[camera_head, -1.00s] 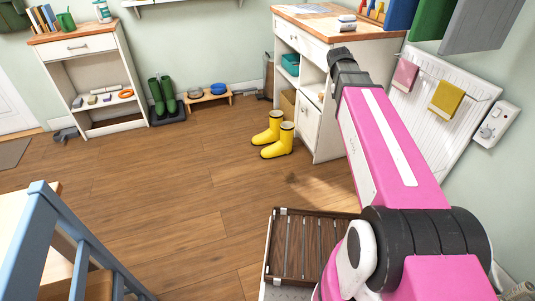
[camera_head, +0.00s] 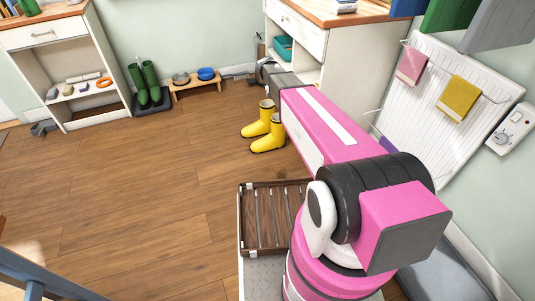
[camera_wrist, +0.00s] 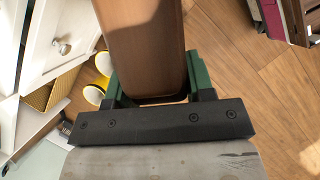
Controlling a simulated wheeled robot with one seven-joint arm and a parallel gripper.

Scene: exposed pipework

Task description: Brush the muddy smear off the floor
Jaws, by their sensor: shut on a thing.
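My gripper (camera_wrist: 156,92) shows in the wrist view with its green fingers either side of a brown wooden piece (camera_wrist: 143,45). It is shut on this piece, which extends away from the fingers; its far end is out of the picture and no bristles show. In the head view my pink arm reaches toward the white cabinet, and the gripper and held piece are hidden. The wooden floor (camera_head: 150,185) fills the middle of the head view and also shows at the right of the wrist view (camera_wrist: 245,75). I cannot make out the muddy smear in either current view.
Yellow boots (camera_head: 268,143) stand on the floor beside the white cabinet (camera_head: 340,75). Green boots (camera_head: 146,88) and a low bowl stand (camera_head: 196,84) are by the back wall. A slatted wooden tray (camera_head: 243,225) is near my base. The floor at left is mostly clear.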

